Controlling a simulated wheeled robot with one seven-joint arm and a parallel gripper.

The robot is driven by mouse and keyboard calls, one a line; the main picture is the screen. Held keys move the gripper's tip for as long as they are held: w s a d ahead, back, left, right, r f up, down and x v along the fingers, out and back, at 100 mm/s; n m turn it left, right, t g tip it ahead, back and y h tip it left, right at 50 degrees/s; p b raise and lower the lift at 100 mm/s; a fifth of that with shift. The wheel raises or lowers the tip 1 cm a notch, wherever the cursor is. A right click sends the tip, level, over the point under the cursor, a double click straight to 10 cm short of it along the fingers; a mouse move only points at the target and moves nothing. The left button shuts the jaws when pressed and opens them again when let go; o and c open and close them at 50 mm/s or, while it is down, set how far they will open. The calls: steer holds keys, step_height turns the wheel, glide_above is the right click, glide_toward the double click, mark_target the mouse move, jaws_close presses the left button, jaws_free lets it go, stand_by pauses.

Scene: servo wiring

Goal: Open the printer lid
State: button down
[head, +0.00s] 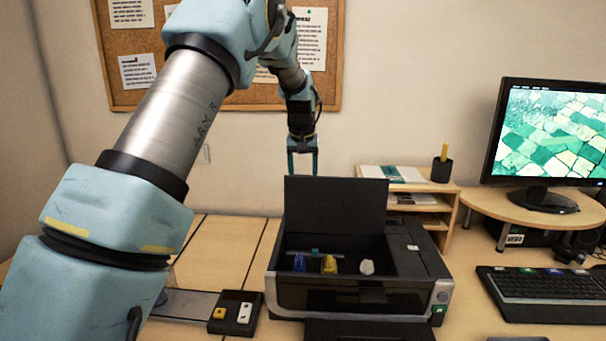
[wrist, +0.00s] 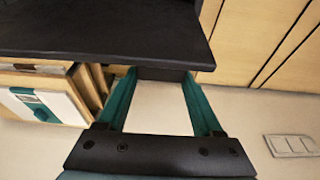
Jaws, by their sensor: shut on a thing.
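The black printer (head: 362,296) stands on the desk. Its lid (head: 335,206) is raised and nearly upright, so the inside is exposed. My gripper (head: 303,172) comes down from above to the lid's top edge, left of its middle. In the wrist view the dark lid (wrist: 100,35) fills the upper left. There the teal fingers (wrist: 160,74) are shut on a dark part of the lid between their tips. The tips themselves are partly hidden by the lid.
Inside the printer are blue (head: 299,263), yellow (head: 329,264) and white (head: 367,267) items. A wooden shelf (head: 440,212) stands right of the lid, with a monitor (head: 551,140) farther right. A black switch box (head: 236,312) is left of the printer. The desk behind it is clear.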

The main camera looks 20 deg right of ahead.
steer(key=shift+w, duration=0.15)
stand_by(0.3)
steer(key=shift+c, duration=0.2)
jaws_free()
steer(key=b+v, duration=0.3)
steer(key=v, duration=0.7)
steer(key=shift+r, duration=0.35)
